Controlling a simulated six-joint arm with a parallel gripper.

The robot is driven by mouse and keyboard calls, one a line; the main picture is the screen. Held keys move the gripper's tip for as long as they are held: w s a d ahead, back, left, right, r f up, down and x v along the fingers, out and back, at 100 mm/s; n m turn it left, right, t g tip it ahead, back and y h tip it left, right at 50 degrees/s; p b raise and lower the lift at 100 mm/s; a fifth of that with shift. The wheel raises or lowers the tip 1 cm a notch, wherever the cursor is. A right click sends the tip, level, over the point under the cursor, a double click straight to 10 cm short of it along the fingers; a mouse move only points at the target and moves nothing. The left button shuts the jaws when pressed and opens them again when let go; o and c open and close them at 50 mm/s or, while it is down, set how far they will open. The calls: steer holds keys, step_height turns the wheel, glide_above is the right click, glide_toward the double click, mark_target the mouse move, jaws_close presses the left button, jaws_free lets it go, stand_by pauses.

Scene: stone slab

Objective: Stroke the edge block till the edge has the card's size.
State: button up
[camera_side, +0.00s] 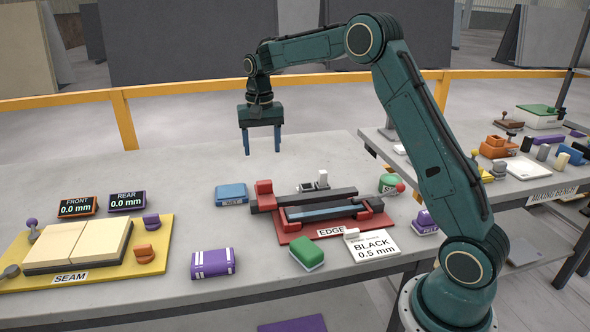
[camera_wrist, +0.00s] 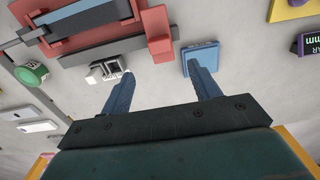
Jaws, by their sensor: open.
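The red edge station (camera_side: 291,237), labelled EDGE, holds a dark bar and a blue-grey strip between red blocks; it also shows upside down in the wrist view (camera_wrist: 85,43). A white-topped small block (camera_side: 322,180) stands behind the bar; a green-and-white block (camera_side: 307,253) lies in front. I cannot tell which is the edge block. My gripper (camera_side: 262,154) is open and empty above the table, behind the station. In the wrist view its blue fingers (camera_wrist: 162,88) are spread with bare table between them.
A blue block (camera_side: 231,194) lies left of the station and a purple striped block (camera_side: 213,263) in front-left. The yellow SEAM board (camera_side: 150,262), with two displays (camera_side: 127,201) reading 0.0 mm behind it, fills the left. A green round thing (camera_side: 388,183) stands right. The back-left table is clear.

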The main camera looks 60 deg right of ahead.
mark_target(264, 182)
step_height(264, 182, down, 12)
steer(key=shift+r, duration=0.1)
stand_by(0.5)
